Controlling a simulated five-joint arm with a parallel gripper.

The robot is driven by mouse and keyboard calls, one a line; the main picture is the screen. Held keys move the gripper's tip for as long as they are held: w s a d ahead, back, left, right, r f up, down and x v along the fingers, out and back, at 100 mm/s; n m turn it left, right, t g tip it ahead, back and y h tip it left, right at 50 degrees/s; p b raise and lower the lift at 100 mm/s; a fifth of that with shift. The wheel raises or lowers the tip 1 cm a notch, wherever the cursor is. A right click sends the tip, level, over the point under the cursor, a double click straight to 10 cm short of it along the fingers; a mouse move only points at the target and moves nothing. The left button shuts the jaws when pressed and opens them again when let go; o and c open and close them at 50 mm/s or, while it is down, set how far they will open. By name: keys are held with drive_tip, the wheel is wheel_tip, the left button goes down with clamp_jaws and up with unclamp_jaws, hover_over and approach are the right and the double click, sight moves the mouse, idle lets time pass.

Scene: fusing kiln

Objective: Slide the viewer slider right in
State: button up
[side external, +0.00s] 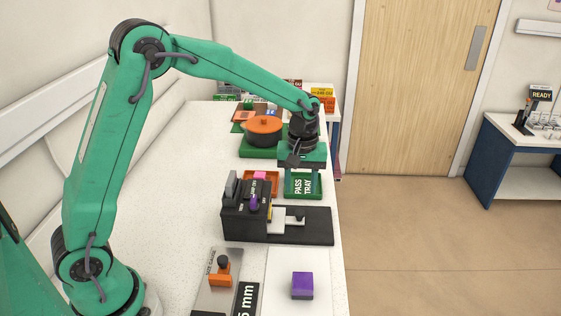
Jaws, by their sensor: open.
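The viewer is a dark block (232,213) on a black base plate (318,232), near the middle of the side external view. Its slider (279,221) is a pale plate that sticks out to the right of the block, with a small dark knob (300,217) at its right end. A purple knob (254,203) and a yellow strip show on the block. My gripper (301,172) points down, open, above the green pass tray (303,195), behind the slider in the picture and apart from it. I see nothing between its fingers.
In front are a gauge plate with an orange slider (220,280) and a purple block (302,281) on a white sheet. The bench's right edge is close by.

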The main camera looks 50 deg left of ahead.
sight(299, 212)
drive_tip(key=shift+f, duration=0.1)
drive_tip(key=shift+f, duration=3.85)
clamp_jaws()
